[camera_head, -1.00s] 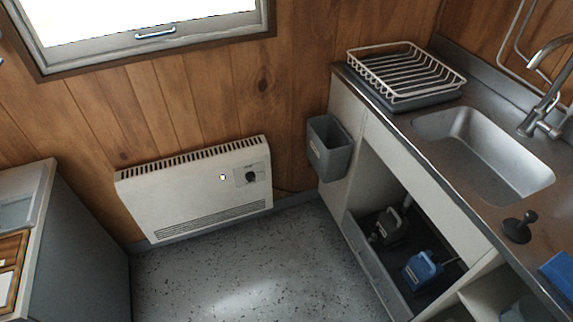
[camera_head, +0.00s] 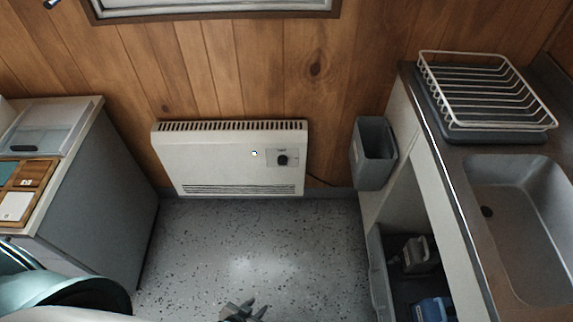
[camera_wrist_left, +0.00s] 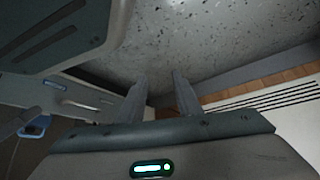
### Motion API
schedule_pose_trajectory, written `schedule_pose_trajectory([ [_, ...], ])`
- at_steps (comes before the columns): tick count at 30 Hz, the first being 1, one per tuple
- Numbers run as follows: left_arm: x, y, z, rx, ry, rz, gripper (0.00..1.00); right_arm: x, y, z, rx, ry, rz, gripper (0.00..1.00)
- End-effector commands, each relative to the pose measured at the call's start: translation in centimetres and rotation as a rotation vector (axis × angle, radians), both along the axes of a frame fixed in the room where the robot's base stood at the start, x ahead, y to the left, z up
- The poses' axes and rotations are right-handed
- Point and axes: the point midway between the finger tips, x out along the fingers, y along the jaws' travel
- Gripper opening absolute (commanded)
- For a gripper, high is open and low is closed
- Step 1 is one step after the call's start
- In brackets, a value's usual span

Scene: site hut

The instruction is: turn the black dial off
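The black dial (camera_head: 282,160) is a small round knob on a grey panel at the right of the white wall heater (camera_head: 225,165). The heater hangs low on the wood wall in the head view. My left gripper (camera_head: 243,312) shows at the bottom edge of the head view, over the floor, well short of the heater and apart from the dial. In the left wrist view its two fingers (camera_wrist_left: 158,85) stand apart with nothing between them. Part of the heater (camera_wrist_left: 275,125) shows at the right there; the dial is not visible in that view. My right gripper is not in view.
A grey cabinet (camera_head: 95,190) stands at the left with a clear tray and boxes on top. At the right are a grey bin (camera_head: 373,153), a sink counter with a dish rack (camera_head: 485,90), and an open cupboard with jugs. Speckled floor (camera_head: 240,245) lies clear before the heater.

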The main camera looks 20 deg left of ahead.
Motion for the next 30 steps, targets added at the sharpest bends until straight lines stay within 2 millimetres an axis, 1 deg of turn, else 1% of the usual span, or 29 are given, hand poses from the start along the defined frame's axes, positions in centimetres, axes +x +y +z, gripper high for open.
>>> schedule_pose_trajectory([
  [2, -0.2, 0.4, -0.1, 0.005, 0.004, -0.001, 0.31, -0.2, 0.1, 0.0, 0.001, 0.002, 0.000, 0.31],
  [3, -0.2, 0.4, -0.1, 0.005, 0.004, -0.001, 0.36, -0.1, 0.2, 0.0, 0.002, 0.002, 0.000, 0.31],
  [5, 0.1, -0.1, 0.0, 0.000, -0.001, -0.002, 0.50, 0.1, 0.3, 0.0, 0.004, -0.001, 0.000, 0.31],
  [10, 1.1, -0.3, -0.2, 0.045, -0.023, -0.058, 0.50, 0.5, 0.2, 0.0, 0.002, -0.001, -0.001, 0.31],
  [14, 2.8, -0.4, -0.6, 0.154, -0.061, -0.182, 0.50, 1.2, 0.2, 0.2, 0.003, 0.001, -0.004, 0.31],
  [17, 4.9, -0.4, -0.9, 0.293, -0.108, -0.329, 0.50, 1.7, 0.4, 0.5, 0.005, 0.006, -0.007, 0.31],
  [20, 7.6, -0.2, -1.1, 0.480, -0.160, -0.507, 0.50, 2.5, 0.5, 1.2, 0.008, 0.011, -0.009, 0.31],
  [23, 10.8, 0.2, -0.8, 0.704, -0.214, -0.696, 0.50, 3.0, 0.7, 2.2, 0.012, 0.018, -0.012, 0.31],
  [26, 14.0, 0.7, -0.1, 0.951, -0.256, -0.876, 0.50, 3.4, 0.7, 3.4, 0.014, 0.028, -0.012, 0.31],
  [30, 18.7, 1.4, 1.8, 1.317, -0.284, -1.097, 0.50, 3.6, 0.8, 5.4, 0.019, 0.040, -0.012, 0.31],
])
